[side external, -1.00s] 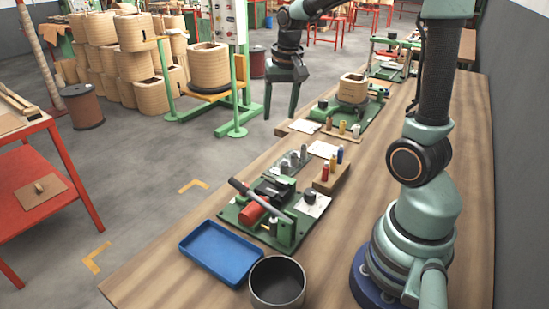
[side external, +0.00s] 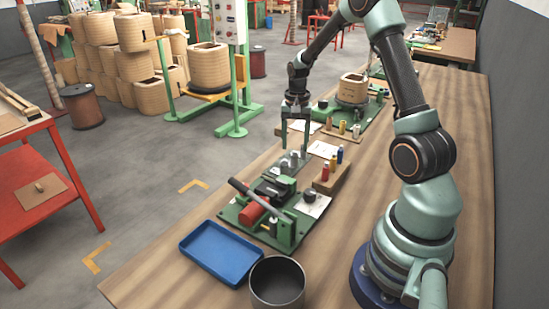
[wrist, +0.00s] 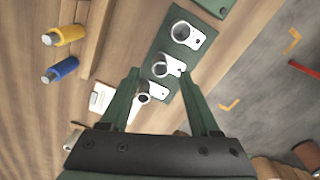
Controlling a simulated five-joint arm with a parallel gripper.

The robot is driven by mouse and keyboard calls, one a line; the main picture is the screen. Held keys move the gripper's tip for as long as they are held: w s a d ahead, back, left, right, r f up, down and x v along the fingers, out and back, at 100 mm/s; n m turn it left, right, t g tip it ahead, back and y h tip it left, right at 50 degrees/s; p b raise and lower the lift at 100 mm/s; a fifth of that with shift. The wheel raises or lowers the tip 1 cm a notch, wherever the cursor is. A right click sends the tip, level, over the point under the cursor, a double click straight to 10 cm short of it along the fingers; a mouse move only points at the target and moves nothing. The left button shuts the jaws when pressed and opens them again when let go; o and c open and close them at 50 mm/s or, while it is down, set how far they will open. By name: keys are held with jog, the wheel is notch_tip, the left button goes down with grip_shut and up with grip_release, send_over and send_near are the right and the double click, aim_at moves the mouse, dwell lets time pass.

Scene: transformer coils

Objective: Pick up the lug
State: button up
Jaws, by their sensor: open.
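Three grey metal lugs stand in a row on a dark green strip (wrist: 159,48). In the wrist view they are the far lug (wrist: 184,33), the middle lug (wrist: 164,66) and the near lug (wrist: 150,92), each a ring with a flat holed tab. In the side external view the lugs (side external: 284,164) stand behind the green press fixture. My gripper (side external: 295,147) is open and empty, pointing down just above the row. In the wrist view its fingertips (wrist: 160,74) lie apart on either side of the middle and near lugs.
The green press (side external: 265,212) with a raised lever is in front. A blue tray (side external: 221,253) and dark pot (side external: 277,284) lie nearer.

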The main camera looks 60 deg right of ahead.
aim_at(294, 165)
jog(key=shift+w+d+f, duration=0.1)
jog(key=shift+f, duration=2.65)
grip_shut()
